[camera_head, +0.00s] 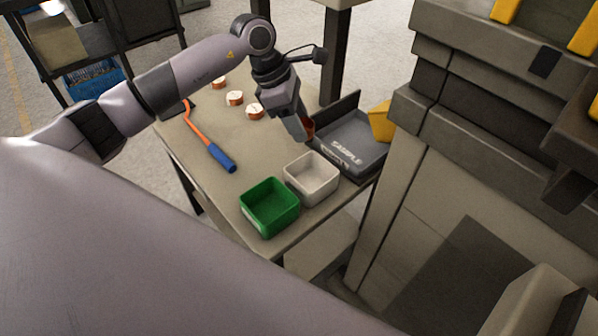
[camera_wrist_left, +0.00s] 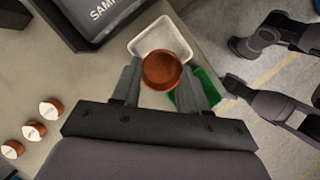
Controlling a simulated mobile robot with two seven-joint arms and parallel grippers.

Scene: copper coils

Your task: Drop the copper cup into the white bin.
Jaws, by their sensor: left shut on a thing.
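My left gripper (camera_head: 304,131) is shut on the copper cup (camera_head: 309,129) above the table, just behind the white bin. In the left wrist view the copper cup (camera_wrist_left: 161,71) sits between the two fingers of the left gripper (camera_wrist_left: 162,82). The white bin (camera_head: 312,179) stands on the table and looks empty in the head view. In the left wrist view the white bin (camera_wrist_left: 150,47) lies beyond the cup, partly hidden by it. My right gripper does not show clearly in either view.
A green bin (camera_head: 270,208) stands beside the white bin. A grey tray marked SAMPLE (camera_head: 352,142) lies to the right. Several copper pieces with white labelled tops (camera_head: 235,98) stand at the back. An orange tool with a blue handle (camera_head: 221,157) lies on the table (camera_head: 215,190).

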